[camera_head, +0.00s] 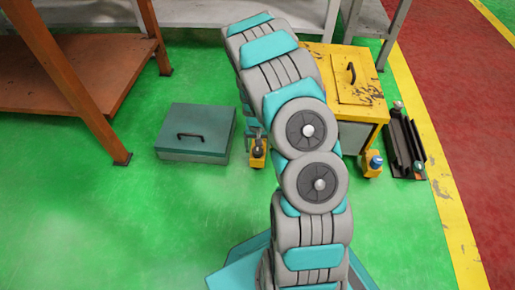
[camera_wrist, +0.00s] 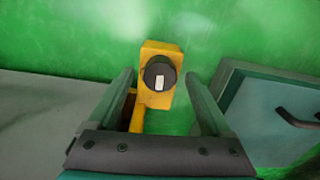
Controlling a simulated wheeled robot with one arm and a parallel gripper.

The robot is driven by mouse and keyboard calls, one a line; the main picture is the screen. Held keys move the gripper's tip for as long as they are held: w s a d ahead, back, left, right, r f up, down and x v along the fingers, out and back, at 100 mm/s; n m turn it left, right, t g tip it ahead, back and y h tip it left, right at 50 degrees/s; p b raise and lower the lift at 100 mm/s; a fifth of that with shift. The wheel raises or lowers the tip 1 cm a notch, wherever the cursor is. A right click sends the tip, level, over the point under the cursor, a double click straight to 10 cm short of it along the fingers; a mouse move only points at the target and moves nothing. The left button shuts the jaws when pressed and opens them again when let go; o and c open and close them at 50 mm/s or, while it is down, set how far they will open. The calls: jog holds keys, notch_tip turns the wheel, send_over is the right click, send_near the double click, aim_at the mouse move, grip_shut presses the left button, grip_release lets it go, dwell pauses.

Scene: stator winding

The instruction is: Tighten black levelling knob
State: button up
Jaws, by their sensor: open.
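The black levelling knob (camera_wrist: 158,74), round with a pale mark on its face, sits on a yellow block (camera_wrist: 161,48) in the wrist view. In the head view the yellow block (camera_head: 257,163) stands on the green floor just left of my arm, with the small dark knob (camera_head: 258,151) on it. My gripper (camera_wrist: 160,76) is open. Its two fingers lie on either side of the knob in the wrist view, with a gap on each side. I cannot tell how far the fingertips are above the knob. In the head view my arm mostly hides the gripper.
A teal case (camera_head: 195,132) with a dark handle lies left of the block; it also shows in the wrist view (camera_wrist: 262,115). A yellow cabinet (camera_head: 366,105), a yellow block with a blue knob (camera_head: 374,163) and a dark tray (camera_head: 398,150) stand right. Open green floor lies in front.

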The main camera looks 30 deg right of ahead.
jog(key=shift+f, duration=0.15)
grip_shut()
dwell(0.6)
